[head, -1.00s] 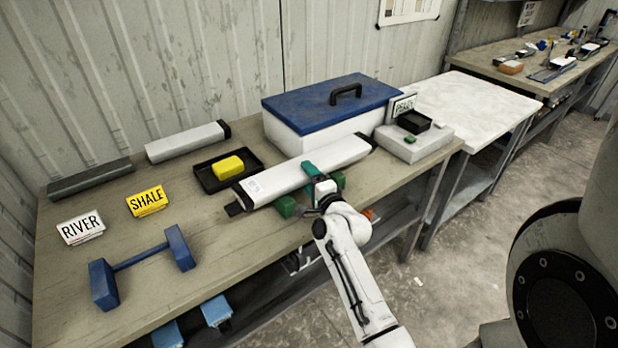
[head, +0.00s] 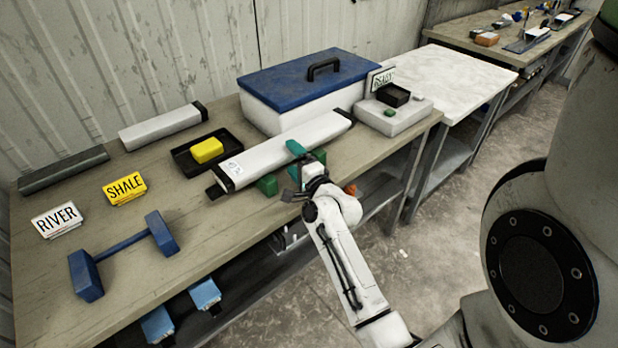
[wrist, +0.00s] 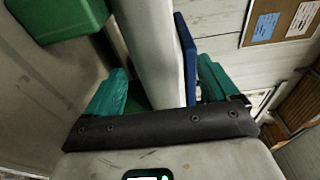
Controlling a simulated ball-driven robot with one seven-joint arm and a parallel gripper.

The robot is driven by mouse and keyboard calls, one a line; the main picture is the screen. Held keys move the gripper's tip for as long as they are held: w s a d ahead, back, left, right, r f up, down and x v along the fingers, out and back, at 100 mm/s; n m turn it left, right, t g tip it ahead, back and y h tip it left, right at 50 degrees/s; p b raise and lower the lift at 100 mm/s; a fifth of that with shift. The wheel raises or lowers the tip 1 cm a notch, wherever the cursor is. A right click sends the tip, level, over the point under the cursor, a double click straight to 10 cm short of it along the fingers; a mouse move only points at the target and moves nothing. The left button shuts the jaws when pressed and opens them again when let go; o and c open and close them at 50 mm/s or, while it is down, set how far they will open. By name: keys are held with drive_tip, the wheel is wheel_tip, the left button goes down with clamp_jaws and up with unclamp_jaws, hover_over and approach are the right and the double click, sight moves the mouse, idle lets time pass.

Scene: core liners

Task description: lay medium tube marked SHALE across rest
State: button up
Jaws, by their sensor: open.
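A long white tube (head: 280,152) with black ends lies across green blocks (head: 267,185) near the bench's front edge; its small end mark is unreadable. My gripper (head: 305,165) is at its near side, right of its middle. In the wrist view, my open gripper (wrist: 160,90) has teal fingers on either side of a pale tube (wrist: 152,45), with gaps visible. A shorter white tube (head: 160,127) and a dark grey tube (head: 62,170) lie at the back left. A yellow SHALE sign (head: 125,187) stands behind a blue two-block rest (head: 125,252), which is empty.
A white RIVER sign (head: 57,219) stands left of the SHALE sign. A black tray (head: 182,161) with a yellow block (head: 206,150) lies behind the long tube. A blue-lidded box (head: 290,110) and a pale slab (head: 393,116) stand to the right.

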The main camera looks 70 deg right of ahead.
drive_tip(key=b+v, duration=0.2)
drive_tip(key=v, duration=0.7)
drive_tip(key=shift+s, duration=0.15)
